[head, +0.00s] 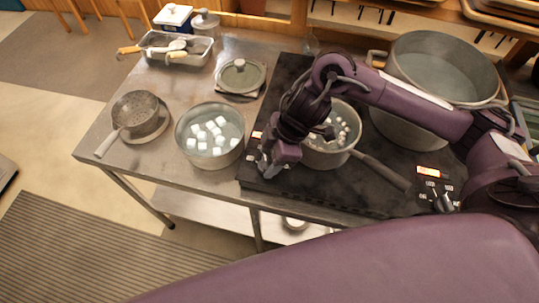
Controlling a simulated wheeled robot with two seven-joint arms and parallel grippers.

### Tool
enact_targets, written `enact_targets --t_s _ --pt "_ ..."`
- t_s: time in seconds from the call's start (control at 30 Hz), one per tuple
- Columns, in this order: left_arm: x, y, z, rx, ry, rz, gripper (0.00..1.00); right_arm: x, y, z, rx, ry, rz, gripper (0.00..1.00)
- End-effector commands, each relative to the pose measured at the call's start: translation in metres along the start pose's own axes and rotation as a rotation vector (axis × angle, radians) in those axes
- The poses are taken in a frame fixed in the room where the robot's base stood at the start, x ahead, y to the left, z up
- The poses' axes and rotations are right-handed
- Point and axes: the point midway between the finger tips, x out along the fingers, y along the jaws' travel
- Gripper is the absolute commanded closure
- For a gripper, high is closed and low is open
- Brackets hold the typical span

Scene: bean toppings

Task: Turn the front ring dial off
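A black cooktop (350,190) sits on the steel table. Its right control panel shows a lit orange display (431,171) and a dark dial (442,203). A second panel at the cooktop's left front end shows a small lit display (257,135) and pale markings. My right gripper (268,168) points down over that left panel, at the front left corner of the cooktop. It covers any dial there, and I cannot tell whether it touches one or whether its fingers are open. My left gripper is out of view.
A saucepan (330,157) with white cubes stands on the cooktop behind my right gripper, its handle pointing right. A big pot (408,128) stands behind. Left are a pot of white cubes (183,143), a strainer (136,108), a lid (240,76) and a utensil tray (159,58).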

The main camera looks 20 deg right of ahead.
Motion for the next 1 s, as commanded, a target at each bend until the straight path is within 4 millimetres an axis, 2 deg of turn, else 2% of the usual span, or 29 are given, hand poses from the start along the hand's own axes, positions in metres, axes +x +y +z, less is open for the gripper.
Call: enact_targets --t_s 0.03,0.2,0.3,0.67,1.0 --pt "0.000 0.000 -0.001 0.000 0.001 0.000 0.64 0.000 0.000 0.000 0.000 0.000 0.000 0.53" --pt "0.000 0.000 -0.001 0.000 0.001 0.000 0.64 0.000 0.000 0.000 0.000 0.000 0.001 0.75" --pt "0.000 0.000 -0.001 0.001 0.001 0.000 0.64 0.000 0.000 0.000 0.000 0.001 0.001 0.85" --pt "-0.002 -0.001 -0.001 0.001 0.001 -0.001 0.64 -0.001 0.001 -0.001 -0.071 0.002 -0.028 0.85" --pt "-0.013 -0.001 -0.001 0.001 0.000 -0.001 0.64 -0.003 0.004 -0.003 -0.311 0.000 -0.127 0.85"
